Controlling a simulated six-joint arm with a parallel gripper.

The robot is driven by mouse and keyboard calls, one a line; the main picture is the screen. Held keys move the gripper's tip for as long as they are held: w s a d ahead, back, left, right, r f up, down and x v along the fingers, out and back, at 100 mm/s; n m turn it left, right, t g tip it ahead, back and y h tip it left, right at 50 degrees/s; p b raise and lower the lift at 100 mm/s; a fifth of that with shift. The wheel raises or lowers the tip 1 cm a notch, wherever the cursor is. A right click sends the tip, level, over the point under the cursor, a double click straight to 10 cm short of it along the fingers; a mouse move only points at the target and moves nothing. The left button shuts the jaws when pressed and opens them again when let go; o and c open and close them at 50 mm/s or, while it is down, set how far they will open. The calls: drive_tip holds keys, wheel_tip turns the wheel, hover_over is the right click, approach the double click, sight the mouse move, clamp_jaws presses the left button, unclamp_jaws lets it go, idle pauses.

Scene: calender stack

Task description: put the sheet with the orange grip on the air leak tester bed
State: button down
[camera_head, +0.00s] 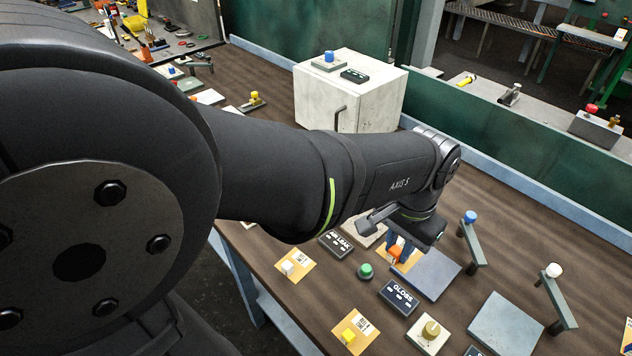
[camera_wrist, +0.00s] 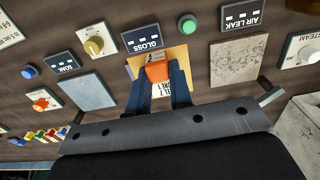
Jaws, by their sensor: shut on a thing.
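The tan sheet (camera_wrist: 185,52) with the orange grip (camera_wrist: 157,70) and a printed label is in my gripper (camera_wrist: 158,75). The two blue fingers are shut on the orange grip. In the head view the orange grip (camera_head: 395,254) shows below my gripper (camera_head: 398,247), with the sheet (camera_head: 409,262) partly hidden. The sheet is by the gloss sign (camera_head: 400,297) and a blue-grey plate (camera_head: 432,275); I cannot tell whether it touches the plate. The air leak tester bed is a mottled stone plate (camera_wrist: 238,62) by the AIR LEAK sign (camera_wrist: 243,15), right of my gripper in the wrist view.
Sheets with a white grip (camera_head: 288,267) and a yellow grip (camera_head: 348,335) lie near the front edge. A green button (camera_head: 365,270) is by the signs. Arms with a blue knob (camera_head: 470,216) and a white knob (camera_head: 553,269) stand behind the plates. A white cabinet (camera_head: 376,98) stands farther back.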

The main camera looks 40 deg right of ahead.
drive_tip(key=w+d, duration=0.4)
drive_tip(key=d, duration=0.3)
drive_tip(key=w+f, duration=0.2)
drive_tip(key=w, duration=0.1)
drive_tip(key=w+d+f, duration=0.1)
drive_tip(key=w+f, duration=0.2)
drive_tip(key=w, duration=0.1)
drive_tip(key=w+d+f, duration=0.1)
drive_tip(key=w+f, duration=0.1)
drive_tip(key=w, duration=0.2)
drive_tip(key=shift+w+f, duration=0.15)
drive_tip(key=shift+f, duration=2.15)
drive_tip(key=shift+f, duration=0.15)
drive_tip(key=c, duration=1.3)
unclamp_jaws()
wheel_tip(320, 180, up, 12)
